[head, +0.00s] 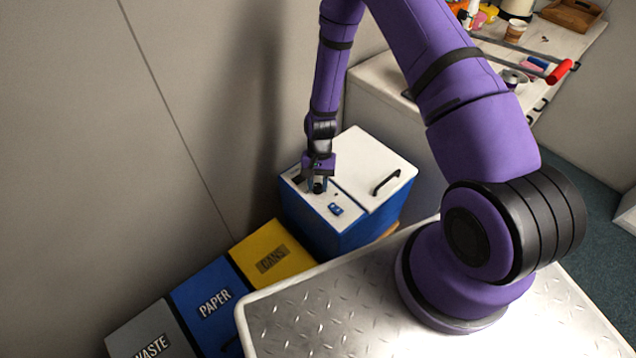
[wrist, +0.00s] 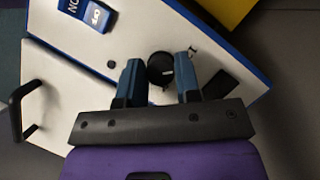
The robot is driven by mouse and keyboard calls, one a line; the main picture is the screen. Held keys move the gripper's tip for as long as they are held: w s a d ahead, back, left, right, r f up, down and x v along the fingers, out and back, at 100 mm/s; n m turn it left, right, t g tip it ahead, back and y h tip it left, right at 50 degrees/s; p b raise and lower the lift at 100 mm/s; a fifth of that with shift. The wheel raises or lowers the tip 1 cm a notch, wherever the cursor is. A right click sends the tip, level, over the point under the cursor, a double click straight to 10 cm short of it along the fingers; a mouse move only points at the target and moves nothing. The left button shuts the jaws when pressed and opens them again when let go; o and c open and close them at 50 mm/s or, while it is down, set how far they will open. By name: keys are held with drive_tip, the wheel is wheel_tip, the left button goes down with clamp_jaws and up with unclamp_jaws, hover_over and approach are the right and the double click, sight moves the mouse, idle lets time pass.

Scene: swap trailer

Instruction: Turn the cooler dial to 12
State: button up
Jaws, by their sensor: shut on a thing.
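The cooler (head: 345,238) is a blue box with a white top, standing below my arm in the head view. Its dial (wrist: 160,68) is a round black knob on the white panel in the wrist view. My gripper (head: 318,188) points down at this panel, and in the wrist view its two blue-grey fingers (wrist: 158,66) are shut on the dial, one on each side. The dial's numbers and setting cannot be read. A blue switch (wrist: 92,13) with ON and OFF labels sits on the same panel, apart from the gripper.
The cooler's white lid (head: 362,160) has a black handle (head: 386,182) beside the panel. Yellow (head: 272,258), blue PAPER (head: 210,300) and WASTE (head: 150,335) bins stand along the wall. A cluttered counter (head: 560,40) is at the back right.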

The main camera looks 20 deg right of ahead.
drive_tip(key=shift+w+n, duration=0.1)
drive_tip(key=shift+n, duration=0.2)
drive_tip(key=o, duration=0.9)
drive_tip(key=shift+r, duration=0.1)
drive_tip(key=v, duration=1)
drive_tip(key=shift+w+r, duration=0.1)
drive_tip(key=shift+r, duration=0.2)
